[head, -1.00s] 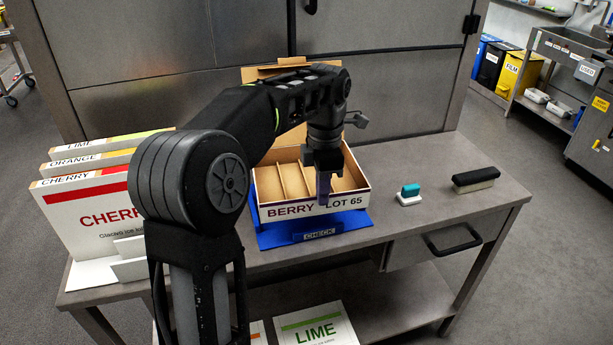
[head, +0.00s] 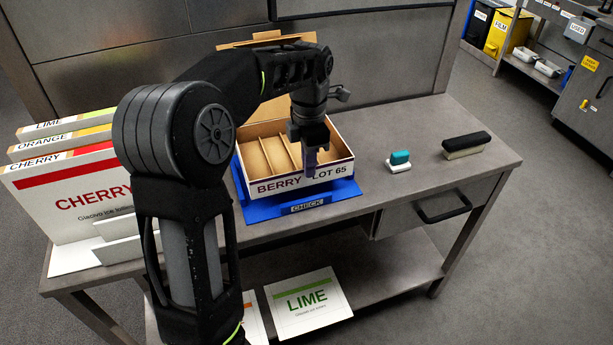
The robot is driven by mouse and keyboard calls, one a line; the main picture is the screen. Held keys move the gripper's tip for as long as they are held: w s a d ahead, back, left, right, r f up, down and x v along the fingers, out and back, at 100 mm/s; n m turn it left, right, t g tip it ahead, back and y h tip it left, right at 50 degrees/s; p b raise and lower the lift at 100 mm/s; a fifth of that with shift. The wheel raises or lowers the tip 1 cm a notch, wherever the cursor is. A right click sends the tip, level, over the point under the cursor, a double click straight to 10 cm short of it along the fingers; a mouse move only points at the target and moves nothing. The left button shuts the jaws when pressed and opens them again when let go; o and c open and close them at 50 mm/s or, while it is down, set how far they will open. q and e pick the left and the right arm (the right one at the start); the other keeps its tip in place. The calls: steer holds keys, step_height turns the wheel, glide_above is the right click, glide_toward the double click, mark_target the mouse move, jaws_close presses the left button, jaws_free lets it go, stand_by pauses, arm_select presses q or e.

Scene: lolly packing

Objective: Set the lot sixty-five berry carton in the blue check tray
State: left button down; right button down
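The berry carton (head: 334,174), marked BERRY LOT 65, is an open white box with tan dividers and a raised lid flap behind. It stands upright on the blue tray (head: 248,213), whose front plate reads CHECK. The tray shows at the carton's front and sides. My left gripper (head: 310,166) points down at the carton's front wall, between BERRY and LOT 65. One dark finger shows in front of the wall's upper edge; the other finger is hidden, so its opening and any contact are unclear. My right gripper is out of view.
CHERRY (head: 95,199), ORANGE and LIME cartons stand in a white rack at the left. A teal-and-white stamp-like item (head: 399,160) and a black-topped brush-like block (head: 466,145) lie on the grey bench (head: 420,185) to the right. A LIME sheet (head: 307,300) lies on the lower shelf.

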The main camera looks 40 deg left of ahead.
mark_target(309, 184)
arm_select(q)
steer(key=shift+f, duration=0.4)
steer(key=shift+f, duration=1.85)
steer(key=shift+f, duration=0.3)
steer(key=c, duration=1.7)
jaws_free()
step_height(309, 184, up, 13)
steer(key=shift+f+p, duration=0.15)
steer(key=shift+p, duration=0.55)
